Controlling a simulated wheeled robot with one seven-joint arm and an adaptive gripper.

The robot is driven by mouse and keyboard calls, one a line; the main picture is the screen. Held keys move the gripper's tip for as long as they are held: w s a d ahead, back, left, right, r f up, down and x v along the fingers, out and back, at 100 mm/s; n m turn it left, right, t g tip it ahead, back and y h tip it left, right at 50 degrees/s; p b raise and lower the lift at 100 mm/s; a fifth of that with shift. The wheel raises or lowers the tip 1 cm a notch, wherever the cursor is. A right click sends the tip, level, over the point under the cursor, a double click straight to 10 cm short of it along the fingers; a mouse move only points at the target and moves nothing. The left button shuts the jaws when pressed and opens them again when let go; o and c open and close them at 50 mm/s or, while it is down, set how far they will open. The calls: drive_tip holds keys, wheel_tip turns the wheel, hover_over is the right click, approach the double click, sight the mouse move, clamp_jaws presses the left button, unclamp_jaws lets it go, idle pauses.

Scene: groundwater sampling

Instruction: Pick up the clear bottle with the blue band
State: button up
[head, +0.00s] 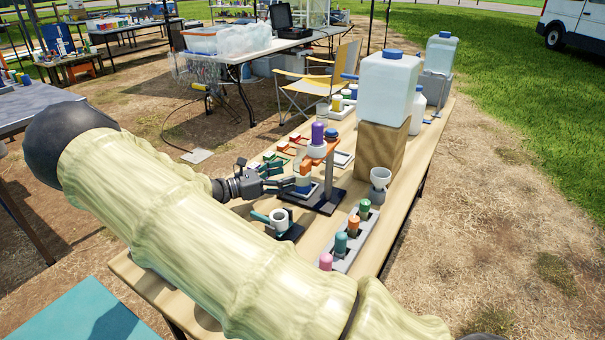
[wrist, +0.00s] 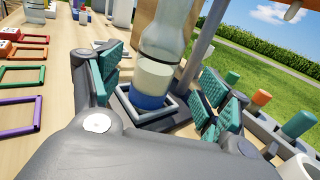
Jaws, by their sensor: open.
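The clear bottle with the blue band (wrist: 152,88) stands upright in a square grey-rimmed holder (wrist: 127,109) in the wrist view. It holds pale content above the blue band near its base, and its top is cut off by the picture edge. My gripper (wrist: 166,90) is open, with one teal-padded finger left of the bottle and the other to its right. Gaps show between the pads and the bottle. In the head view my gripper (head: 281,178) is at the dark-based stand, where the bottle's blue part (head: 303,187) is partly hidden.
A grey post (wrist: 205,42) rises close to the bottle's right. A rack with colored-capped vials (head: 352,240) and a mug (head: 379,184) stand nearby. Colored square frames (wrist: 22,75) lie left on the table.

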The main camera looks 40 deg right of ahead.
drive_tip(key=shift+r+x, duration=0.1)
drive_tip(key=shift+x, duration=1.15)
drive_tip(key=shift+r+x, duration=0.15)
drive_tip(key=shift+x, duration=1.1)
drive_tip(key=shift+w, duration=0.15)
drive_tip(key=c, duration=1.2)
